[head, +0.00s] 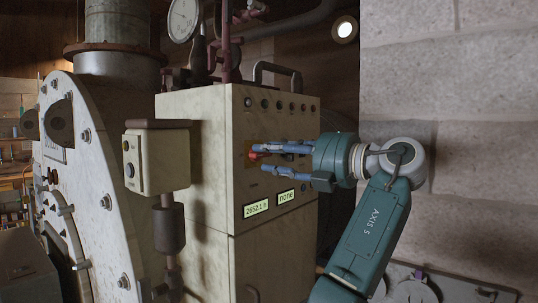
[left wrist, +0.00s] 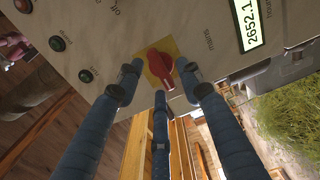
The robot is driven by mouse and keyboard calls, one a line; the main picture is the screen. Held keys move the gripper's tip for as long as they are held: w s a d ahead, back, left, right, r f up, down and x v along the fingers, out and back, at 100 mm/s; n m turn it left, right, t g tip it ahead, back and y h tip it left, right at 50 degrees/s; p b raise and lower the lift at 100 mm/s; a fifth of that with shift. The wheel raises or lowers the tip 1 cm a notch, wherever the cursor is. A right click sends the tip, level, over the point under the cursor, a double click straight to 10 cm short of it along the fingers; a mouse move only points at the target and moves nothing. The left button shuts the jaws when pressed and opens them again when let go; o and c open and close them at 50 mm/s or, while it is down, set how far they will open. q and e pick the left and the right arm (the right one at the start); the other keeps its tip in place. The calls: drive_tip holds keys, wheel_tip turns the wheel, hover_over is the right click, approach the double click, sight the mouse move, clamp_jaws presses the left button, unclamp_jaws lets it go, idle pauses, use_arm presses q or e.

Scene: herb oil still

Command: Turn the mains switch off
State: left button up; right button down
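The mains switch is a red rotary knob (head: 255,155) on a yellow plate, on the front of the cream control cabinet (head: 205,130). In the left wrist view the red knob (left wrist: 160,69) sits beside the word "mains", its long handle running toward the bottom of the picture. My left gripper (head: 263,161) reaches the panel from the right in the head view. In the wrist view its blue fingers (left wrist: 157,78) are spread around the knob, with gaps beside it; contact is not clear. Part of the knob is hidden by the fingers in the head view. My right gripper is not in view.
Displays on the cabinet read "2652.1 h" (head: 256,209) and "none" (head: 286,197). A row of round buttons (head: 278,104) runs above the switch. A small box on a post (head: 160,160) stands left of the cabinet. A block wall (head: 450,90) is at right.

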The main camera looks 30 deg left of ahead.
use_arm(q)
drive_tip(key=d, duration=1.1)
drive_tip(key=shift+s, duration=0.45)
